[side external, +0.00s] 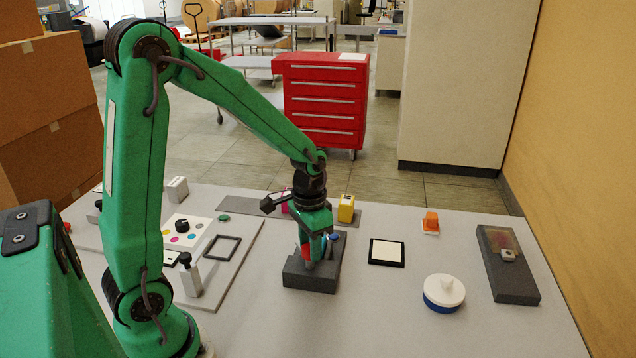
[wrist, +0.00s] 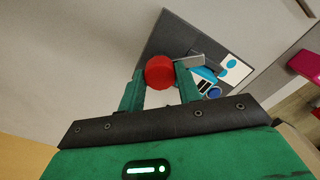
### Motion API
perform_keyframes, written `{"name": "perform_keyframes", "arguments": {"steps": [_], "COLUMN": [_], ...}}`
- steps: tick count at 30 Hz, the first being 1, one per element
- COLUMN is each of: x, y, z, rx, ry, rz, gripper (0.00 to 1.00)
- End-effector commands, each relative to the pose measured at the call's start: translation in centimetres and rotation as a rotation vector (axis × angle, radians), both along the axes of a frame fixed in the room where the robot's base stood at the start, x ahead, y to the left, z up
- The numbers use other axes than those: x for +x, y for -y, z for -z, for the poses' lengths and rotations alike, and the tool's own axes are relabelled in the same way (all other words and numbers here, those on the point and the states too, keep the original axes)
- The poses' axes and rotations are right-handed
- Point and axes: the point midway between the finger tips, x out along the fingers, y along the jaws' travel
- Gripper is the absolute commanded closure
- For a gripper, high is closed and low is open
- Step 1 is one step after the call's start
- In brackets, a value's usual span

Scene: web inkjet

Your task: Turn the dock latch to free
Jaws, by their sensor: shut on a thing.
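The dock is a dark grey block (side external: 310,277) on the table below my gripper (side external: 318,258). It also shows in the wrist view (wrist: 172,38), with a white label bearing blue marks. My gripper is shut on a red knob (wrist: 160,72), which shows between its two green fingers (wrist: 160,82) in the wrist view. A light grey bar (wrist: 188,61) sticks out beside the knob, over the dock. In the side view the red knob (side external: 306,252) is partly hidden by the fingers. I cannot tell the latch's exact angle.
A yellow block (side external: 346,209) stands behind the dock. A black-framed white pad (side external: 386,252), a white and blue round lidded pot (side external: 443,292) and a dark grey block (side external: 509,265) lie to the right. The front table is clear.

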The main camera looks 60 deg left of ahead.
Motion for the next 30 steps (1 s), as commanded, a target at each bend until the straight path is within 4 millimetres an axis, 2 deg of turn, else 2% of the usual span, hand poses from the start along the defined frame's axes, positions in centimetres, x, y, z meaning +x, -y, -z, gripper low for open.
{"name": "perform_keyframes", "arguments": {"steps": [18,30], "x": [0.01,0.01], "y": [0.0,0.0], "z": [-0.09,-0.1], "rx": [0.0,0.0], "ry": [0.0,0.001], "rz": [-0.579,-0.824], "gripper": [0.89,0.89]}}
